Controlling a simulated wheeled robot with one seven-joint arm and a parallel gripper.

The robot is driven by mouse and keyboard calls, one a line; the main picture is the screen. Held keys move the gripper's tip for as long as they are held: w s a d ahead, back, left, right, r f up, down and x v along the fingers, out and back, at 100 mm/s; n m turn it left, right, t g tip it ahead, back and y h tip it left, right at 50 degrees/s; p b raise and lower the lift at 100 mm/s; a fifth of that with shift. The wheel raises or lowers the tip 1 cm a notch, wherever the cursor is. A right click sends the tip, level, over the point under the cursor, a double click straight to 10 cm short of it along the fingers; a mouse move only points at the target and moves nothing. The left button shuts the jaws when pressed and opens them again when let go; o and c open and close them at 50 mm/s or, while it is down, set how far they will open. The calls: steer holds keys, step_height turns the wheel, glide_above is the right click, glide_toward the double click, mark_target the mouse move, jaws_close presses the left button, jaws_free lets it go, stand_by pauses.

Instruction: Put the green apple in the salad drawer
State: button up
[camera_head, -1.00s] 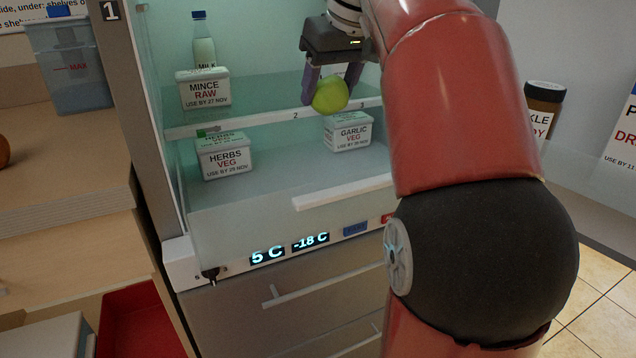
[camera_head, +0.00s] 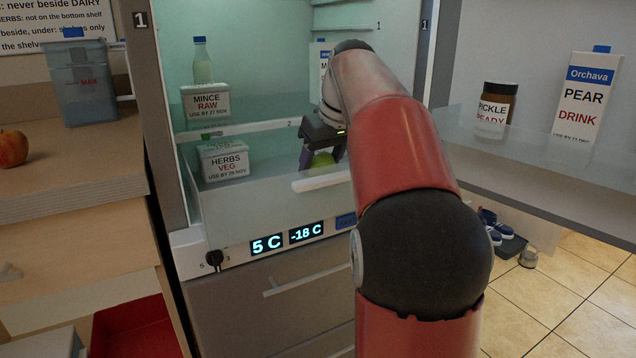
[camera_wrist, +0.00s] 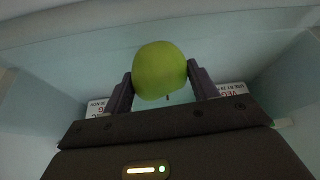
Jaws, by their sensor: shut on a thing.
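The green apple (camera_head: 322,159) is between the fingers of my gripper (camera_head: 320,163), low in the open fridge. The wrist view shows the apple (camera_wrist: 159,68) clasped between both dark fingers (camera_wrist: 160,86). The salad drawer (camera_head: 250,208) is the clear-fronted bottom compartment with a white handle (camera_head: 322,181). The apple is just above and behind that handle in the picture; I cannot tell whether it touches anything below. My arm hides the drawer's right part.
A herbs box (camera_head: 224,160) stands left of my gripper, below the shelf edge (camera_head: 245,129). A mince box (camera_head: 206,101) and a milk bottle (camera_head: 202,62) are above. The open door at right holds a pickle jar (camera_head: 495,110) and a pear drink carton (camera_head: 585,98).

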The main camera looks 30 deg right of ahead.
step_height(320, 180, down, 3)
steer(key=shift+r+b, duration=0.1)
steer(key=shift+b, duration=0.8)
steer(key=shift+r, duration=0.1)
steer(key=o, duration=1)
steer(key=shift+o, duration=0.2)
steer(key=p+v, duration=0.3)
steer(key=v, duration=0.9)
steer(key=shift+p, duration=0.4)
